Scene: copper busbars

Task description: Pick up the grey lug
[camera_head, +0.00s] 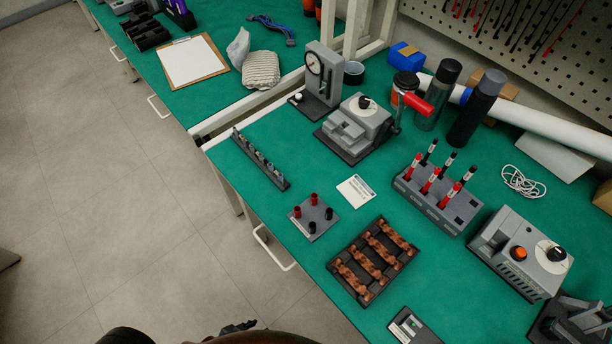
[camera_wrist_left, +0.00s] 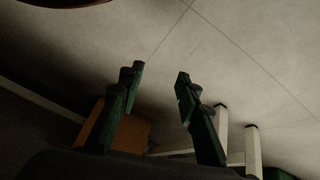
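A narrow dark rack (camera_head: 261,162) stands near the left edge of the green bench and holds several small, upright, greyish metal pieces. The grey lug may be among them, but they are too small to tell apart. My left gripper (camera_head: 238,327) just shows at the bottom edge of the head view, low and well away from the rack. In the left wrist view its two green-lit fingers (camera_wrist_left: 160,76) are apart with nothing between them, over the floor. My right gripper is not in view.
A peg block (camera_head: 314,217) with red and black pegs, a white card (camera_head: 355,191) and a tray (camera_head: 344,284) of copper busbars lie right of the rack. A dial gauge stand (camera_head: 321,75) and a grey press (camera_head: 358,127) stand behind. A white bench handle (camera_head: 271,250) juts out in front.

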